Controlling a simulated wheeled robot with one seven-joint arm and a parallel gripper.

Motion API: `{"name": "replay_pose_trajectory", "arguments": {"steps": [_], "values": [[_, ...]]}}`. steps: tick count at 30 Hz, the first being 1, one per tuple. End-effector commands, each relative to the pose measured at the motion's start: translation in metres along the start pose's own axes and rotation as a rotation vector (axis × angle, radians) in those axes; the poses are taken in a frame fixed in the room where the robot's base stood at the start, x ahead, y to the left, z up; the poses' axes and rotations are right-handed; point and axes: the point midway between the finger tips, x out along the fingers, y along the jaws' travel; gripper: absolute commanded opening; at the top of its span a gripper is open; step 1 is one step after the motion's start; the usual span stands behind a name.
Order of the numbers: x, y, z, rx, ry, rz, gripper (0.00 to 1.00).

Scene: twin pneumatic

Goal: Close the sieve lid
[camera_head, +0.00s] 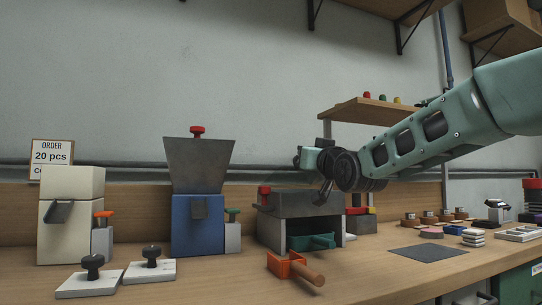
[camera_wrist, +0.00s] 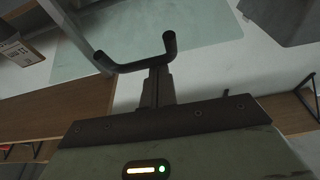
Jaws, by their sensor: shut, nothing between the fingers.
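A grey box-shaped unit (camera_head: 300,205), which looks like the sieve, stands at the middle of the bench with a red knob (camera_head: 264,192) at its left. A green tray or scoop (camera_head: 311,242) sits at its open front. I cannot tell which part is the lid or how it stands. My gripper (camera_head: 325,188) is over the right part of this unit, its dark fingers pointing down. It is shut and holds nothing; contact with the unit cannot be told. The dark curved fingers also show in the wrist view (camera_wrist: 137,51).
A blue machine with a grey hopper (camera_head: 199,165) and a cream machine (camera_head: 70,215) stand to the left. An orange scoop (camera_head: 290,268) lies in front. A wall shelf (camera_head: 362,112) is behind my arm. A dark mat (camera_head: 427,252) lies at right.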

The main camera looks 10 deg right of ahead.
Motion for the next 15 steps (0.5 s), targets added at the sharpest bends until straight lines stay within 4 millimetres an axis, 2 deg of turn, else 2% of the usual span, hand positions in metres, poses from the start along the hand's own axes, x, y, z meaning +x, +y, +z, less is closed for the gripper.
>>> {"name": "replay_pose_trajectory", "arguments": {"steps": [1, 10, 15], "values": [[-0.007, 0.001, 0.015, 0.0, 0.024, 0.0, 0.0], [-0.022, 0.001, 0.034, 0.001, 0.165, -0.003, 0.0], [-0.028, 0.001, 0.041, 0.001, 0.161, -0.003, 0.0]]}}
